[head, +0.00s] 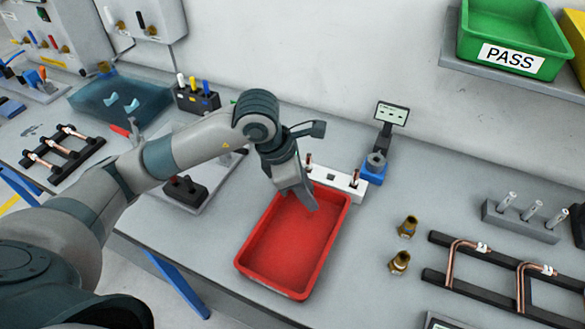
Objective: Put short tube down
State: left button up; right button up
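My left gripper (311,207) points down over the far part of the red tray (243,266). Its fingers look close together, but whether they hold anything cannot be seen. No short tube shows clearly between them, and the inside of the tray that I can see looks empty. Just behind the tray, a white block (336,178) holds two upright copper pieces, one at its left end (308,160) and one at its right end (355,177). The gripper partly covers the block's left side. My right gripper is not in view.
A blue device (374,173) stands behind the tray. Two brass fittings (399,263) stand to its right, near a black rack (449,284) with bent copper tubes. Another rack (47,163) with copper tubes is far left. A green PASS bin (511,55) sits on a shelf.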

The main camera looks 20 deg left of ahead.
pick_arm(q)
jog(key=b+v, duration=0.2)
jog(key=v, duration=0.8)
